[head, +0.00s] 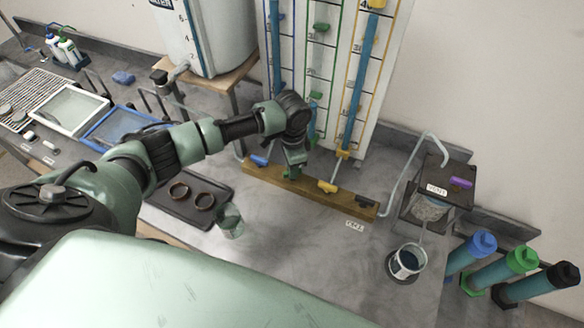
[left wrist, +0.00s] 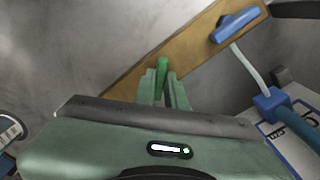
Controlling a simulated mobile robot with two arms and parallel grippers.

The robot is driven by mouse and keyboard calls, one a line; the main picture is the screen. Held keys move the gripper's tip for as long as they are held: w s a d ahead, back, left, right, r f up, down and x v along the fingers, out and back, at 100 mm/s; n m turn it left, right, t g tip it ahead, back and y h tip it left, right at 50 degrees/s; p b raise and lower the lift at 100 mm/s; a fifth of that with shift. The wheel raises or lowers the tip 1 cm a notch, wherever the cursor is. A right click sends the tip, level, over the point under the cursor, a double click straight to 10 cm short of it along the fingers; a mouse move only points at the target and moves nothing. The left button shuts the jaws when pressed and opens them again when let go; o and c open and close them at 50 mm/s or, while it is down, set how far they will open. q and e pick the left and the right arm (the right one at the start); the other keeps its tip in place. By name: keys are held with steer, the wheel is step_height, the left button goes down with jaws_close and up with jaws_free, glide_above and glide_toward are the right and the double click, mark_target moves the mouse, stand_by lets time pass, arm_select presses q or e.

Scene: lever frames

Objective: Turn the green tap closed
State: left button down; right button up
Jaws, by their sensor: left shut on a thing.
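The green tap (head: 289,175) is on a wooden rail (head: 309,190) at the foot of a gauge board. My left gripper (head: 293,162) reaches down to it from above and hides most of it. In the left wrist view, the green tap handle (left wrist: 162,72) stands between the two fingers of my left gripper (left wrist: 164,88), which is shut on it. The handle lies roughly in line with the fingers there. My right gripper is in neither view.
A blue tap (head: 259,160), a yellow tap (head: 327,187) and a black tap (head: 363,202) share the rail. A cup (head: 407,261) stands at the right. A tray with two rings (head: 181,190) and a glass (head: 230,220) are nearer me. The counter between glass and cup is clear.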

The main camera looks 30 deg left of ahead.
arm_select(q)
steer(key=m, duration=0.4)
steer(key=shift+w+m, duration=0.1)
steer(key=shift+m, duration=2)
steer(key=shift+d, duration=0.1)
steer(key=c, duration=1.5)
jaws_free()
steer(key=shift+o, duration=0.2)
steer(key=shift+r, duration=0.1)
steer(key=shift+r, duration=0.35)
step_height(320, 180, up, 6)
steer(key=shift+r+b, duration=0.15)
steer(key=shift+b, duration=1.05)
steer(key=shift+r, duration=0.3)
